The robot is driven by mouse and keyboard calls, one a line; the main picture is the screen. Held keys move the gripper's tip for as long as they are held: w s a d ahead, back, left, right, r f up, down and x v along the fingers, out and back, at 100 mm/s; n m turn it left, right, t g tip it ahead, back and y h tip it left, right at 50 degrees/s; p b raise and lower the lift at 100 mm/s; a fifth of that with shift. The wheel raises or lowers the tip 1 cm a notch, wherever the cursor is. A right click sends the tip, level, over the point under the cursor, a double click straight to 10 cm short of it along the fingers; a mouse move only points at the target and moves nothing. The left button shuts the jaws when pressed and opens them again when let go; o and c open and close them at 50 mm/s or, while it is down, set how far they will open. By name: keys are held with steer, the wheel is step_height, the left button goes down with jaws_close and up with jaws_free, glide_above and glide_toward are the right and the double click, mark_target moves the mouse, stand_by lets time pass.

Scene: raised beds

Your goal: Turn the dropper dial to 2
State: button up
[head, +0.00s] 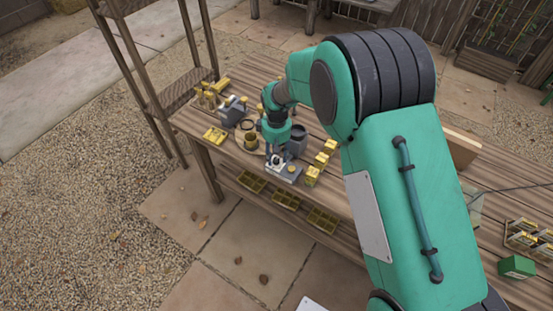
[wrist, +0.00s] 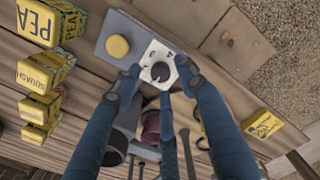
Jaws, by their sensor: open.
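The dropper (wrist: 112,28) is a small grey device with a round yellow button (wrist: 117,46) and a white square face bearing a dark round dial (wrist: 160,71). In the head view the dropper (head: 287,172) sits at the near edge of the wooden bench. My gripper (wrist: 159,67) is open, with its blue fingertips on either side of the dial in the wrist view. I cannot tell whether they touch it. In the head view my gripper (head: 274,155) points down over the dropper. The dial's numbers and setting are not readable.
Yellow seed boxes marked PEA (wrist: 40,22) and SQUASH (wrist: 42,70) stand beside the dropper. A yellow packet (wrist: 262,124) lies apart. Yellow trays (head: 285,200) sit below the bench top.

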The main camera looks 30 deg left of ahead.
steer(key=shift+f, duration=0.9)
steer(key=shift+c, duration=0.2)
jaws_close()
steer(key=shift+m, duration=0.5)
steer(key=m+p, duration=0.2)
steer(key=m, duration=0.3)
steer(key=m+p, duration=0.1)
steer(key=m, duration=0.4)
steer(key=shift+s+m, duration=0.1)
steer(key=shift+m, duration=0.3)
